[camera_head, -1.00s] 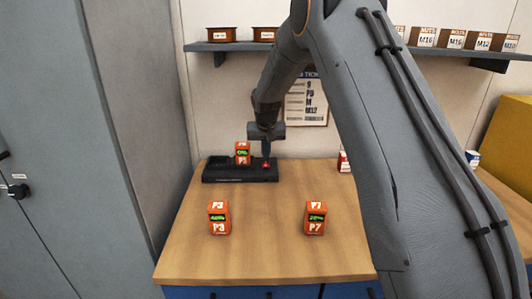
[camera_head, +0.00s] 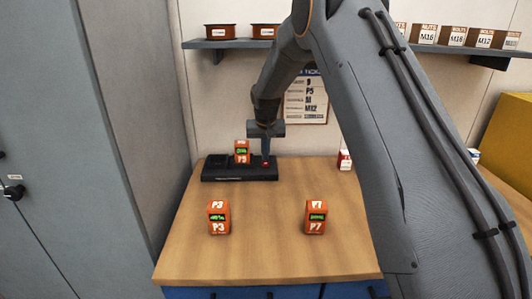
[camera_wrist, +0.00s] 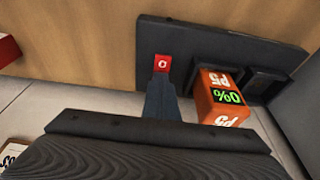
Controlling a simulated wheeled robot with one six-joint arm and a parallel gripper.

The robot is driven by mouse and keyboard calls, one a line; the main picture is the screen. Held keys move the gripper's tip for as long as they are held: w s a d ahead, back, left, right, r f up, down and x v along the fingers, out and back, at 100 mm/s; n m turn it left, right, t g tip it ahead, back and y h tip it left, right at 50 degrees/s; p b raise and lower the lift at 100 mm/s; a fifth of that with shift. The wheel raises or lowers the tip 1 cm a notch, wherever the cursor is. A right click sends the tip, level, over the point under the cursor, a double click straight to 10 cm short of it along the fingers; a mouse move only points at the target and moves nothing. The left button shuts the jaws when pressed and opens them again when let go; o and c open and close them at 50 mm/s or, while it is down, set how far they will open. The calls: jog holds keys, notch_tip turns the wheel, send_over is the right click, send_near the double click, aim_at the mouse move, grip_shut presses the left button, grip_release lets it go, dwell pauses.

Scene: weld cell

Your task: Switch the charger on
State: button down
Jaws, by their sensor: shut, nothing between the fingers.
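The black charger (camera_head: 218,176) lies at the back of the workbench; it also shows in the wrist view (camera_wrist: 190,42). My gripper (camera_head: 266,154) is shut and empty, pointing down at the switch. In the wrist view its fingertips (camera_wrist: 161,77) reach the switch's edge; contact is unclear.
A red-and-white box (camera_head: 344,160) is at the back right. A shelf with bins (camera_head: 237,45) is above. A grey cabinet (camera_head: 60,120) stands left.

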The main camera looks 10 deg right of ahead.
aim_at(265, 164)
jog(key=shift+s+f, duration=0.35)
jog(key=shift+s, duration=0.15)
jog(key=v, duration=0.1)
jog(key=p+v, duration=0.1)
jog(key=v, duration=0.1)
jog(key=p+v, duration=0.1)
jog(key=v, duration=0.1)
jog(key=shift+w, duration=0.3)
jog(key=b+v, duration=0.3)
jog(key=v, duration=0.6)
jog(key=shift+s+r, duration=0.2)
jog(key=shift+s, duration=0.05)
jog(key=m+b, duration=0.2)
jog(key=m, duration=0.7)
jog(key=m+b, duration=0.2)
jog(key=m, duration=0.7)
jog(key=shift+w+a+r+t, duration=0.1)
jog(key=shift+w+r+t, duration=0.1)
jog(key=shift+t, duration=0.1)
